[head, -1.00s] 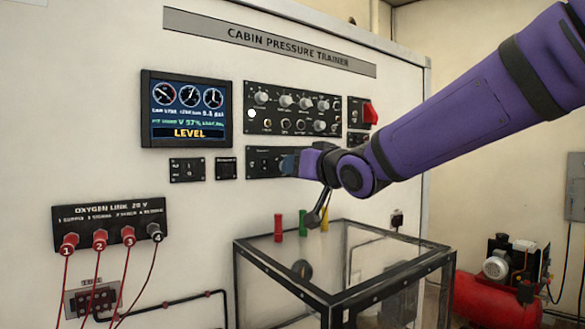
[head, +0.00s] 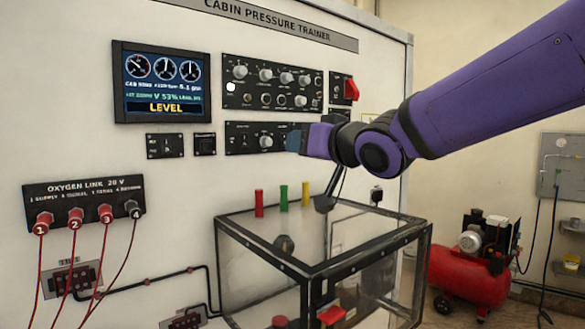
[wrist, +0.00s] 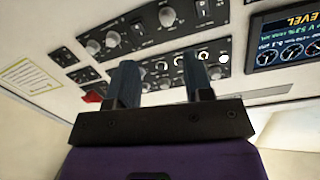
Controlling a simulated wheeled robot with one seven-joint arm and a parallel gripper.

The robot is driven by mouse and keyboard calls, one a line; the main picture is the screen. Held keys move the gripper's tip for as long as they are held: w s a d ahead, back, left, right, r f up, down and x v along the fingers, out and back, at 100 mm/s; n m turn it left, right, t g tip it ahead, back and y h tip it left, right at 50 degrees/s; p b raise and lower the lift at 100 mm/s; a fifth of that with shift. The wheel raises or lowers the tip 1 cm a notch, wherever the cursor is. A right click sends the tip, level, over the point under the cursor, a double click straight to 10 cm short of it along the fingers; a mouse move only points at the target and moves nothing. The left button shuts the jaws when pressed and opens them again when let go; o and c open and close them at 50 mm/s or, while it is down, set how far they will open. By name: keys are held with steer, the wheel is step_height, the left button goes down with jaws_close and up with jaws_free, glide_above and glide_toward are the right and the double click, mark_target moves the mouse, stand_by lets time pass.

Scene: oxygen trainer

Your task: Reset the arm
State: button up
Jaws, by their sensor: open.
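My gripper (head: 298,141) is in front of the cabin pressure trainer panel (head: 190,225), at the right end of a small lower control strip (head: 243,139). In the wrist view, my gripper (wrist: 160,80) shows two dark fingers spread apart with nothing between them. Beyond them are the knobs and switches of the trainer's control panel (wrist: 140,20). My purple arm reaches in from the upper right. I cannot tell whether the fingers touch the panel.
A glass-sided box with a black frame (head: 330,270) stands below my gripper. Red, green and yellow cylinders (head: 283,198) stand by it. A display (head: 163,82) reads LEVEL. Red cables hang from the oxygen link (head: 85,203). A red compressor (head: 470,270) is at right.

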steer(key=s+d+f+m+g+h, duration=0.1)
steer(key=s+d+f+h, duration=0.15)
steer(key=d, duration=0.25)
steer(key=s+d+f+m+h, duration=0.1)
steer(key=s+d+h, duration=0.15)
steer(key=d, duration=0.25)
steer(key=s+d+f+g+h, duration=0.1)
steer(key=s+d+f+g, duration=0.2)
steer(key=s, duration=0.4)
steer(key=s+d+f+m+g+h, duration=0.1)
steer(key=s+d+f+g, duration=0.2)
steer(key=s+d+f, duration=0.2)
steer(key=s+d+f+m+g+h, duration=0.1)
steer(key=s+d+f+g+h, duration=0.1)
steer(key=s+d+f, duration=0.3)
steer(key=s, duration=0.3)
steer(key=shift+s+f+g, duration=0.2)
steer(key=shift+s+g, duration=0.15)
steer(key=shift+g, duration=0.05)
